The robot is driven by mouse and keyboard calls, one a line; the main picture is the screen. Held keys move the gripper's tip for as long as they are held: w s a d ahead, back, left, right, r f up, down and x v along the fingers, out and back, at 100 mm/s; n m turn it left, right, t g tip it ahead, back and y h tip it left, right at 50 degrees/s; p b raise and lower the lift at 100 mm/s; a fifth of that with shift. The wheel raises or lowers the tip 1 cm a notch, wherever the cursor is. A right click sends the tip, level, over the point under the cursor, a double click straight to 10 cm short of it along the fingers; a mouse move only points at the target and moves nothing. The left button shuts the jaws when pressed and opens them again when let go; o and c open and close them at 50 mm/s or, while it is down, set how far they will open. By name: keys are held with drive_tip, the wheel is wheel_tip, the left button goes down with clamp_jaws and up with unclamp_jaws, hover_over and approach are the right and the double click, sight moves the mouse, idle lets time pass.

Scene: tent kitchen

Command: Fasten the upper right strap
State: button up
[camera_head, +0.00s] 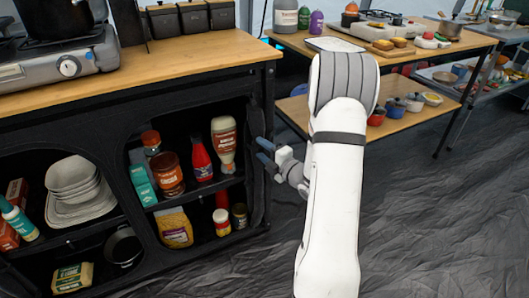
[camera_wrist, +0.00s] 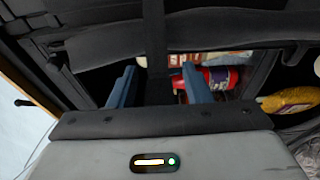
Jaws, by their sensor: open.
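The black fabric cabinet has a dark rolled flap (camera_head: 257,170) along the right edge of its right opening. In the wrist view the rolled flap (camera_wrist: 215,32) crosses the top of the picture. A dark strap (camera_wrist: 154,45) runs over it and down between my fingers. My gripper (camera_head: 264,151) is beside the flap's upper part, with its blue fingers pointing left at it. In the wrist view my gripper (camera_wrist: 158,88) is open, one finger on each side of the strap. I cannot tell whether the fingers touch it. The strap's end and fastener are not clear.
Behind the flap, shelves hold a red bottle (camera_head: 201,158), a sauce bottle (camera_head: 224,143), jars and a yellow bag (camera_head: 174,228). The wooden countertop (camera_head: 190,72) overhangs above my gripper. A second table (camera_head: 400,105) stands behind my arm. Open floor lies to the right.

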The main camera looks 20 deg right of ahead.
clamp_jaws()
idle(0.4)
